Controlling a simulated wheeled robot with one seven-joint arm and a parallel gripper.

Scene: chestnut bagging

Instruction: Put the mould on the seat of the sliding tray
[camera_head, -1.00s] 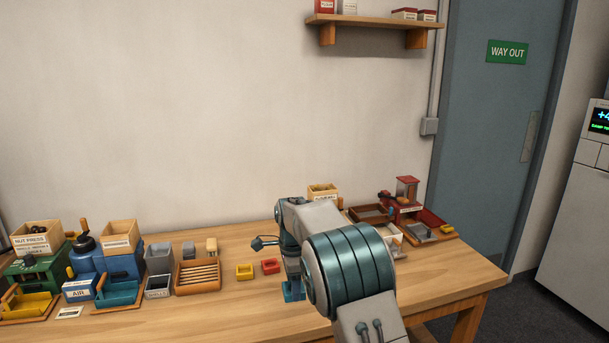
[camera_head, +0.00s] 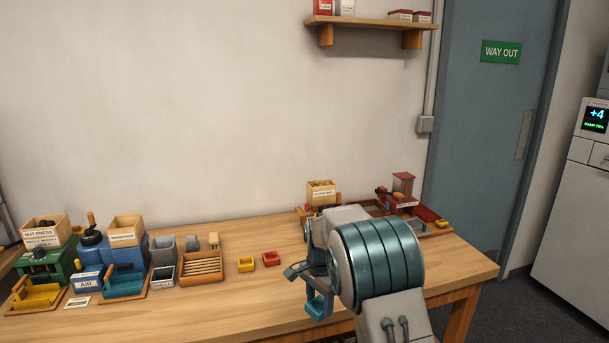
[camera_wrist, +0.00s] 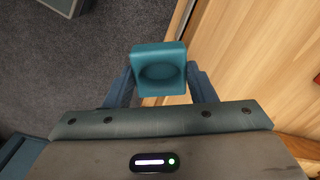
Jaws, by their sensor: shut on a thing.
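The mould (camera_wrist: 158,68) is a teal block with a round hollow; my gripper (camera_wrist: 160,85) is shut on it, one finger on each side. In the head view my gripper (camera_head: 318,290) hangs over the right part of the table, near its front edge. I cannot tell which is meant. My arm hides part of the right side.
A yellow mould (camera_head: 246,264) and a red mould (camera_head: 271,259) lie on the table (camera_head: 220,310), left of my gripper. A slatted wooden rack (camera_head: 202,268) and grey bins (camera_head: 162,248) stand further left. The table's middle front is clear. Grey floor (camera_wrist: 60,70) shows beyond the edge.

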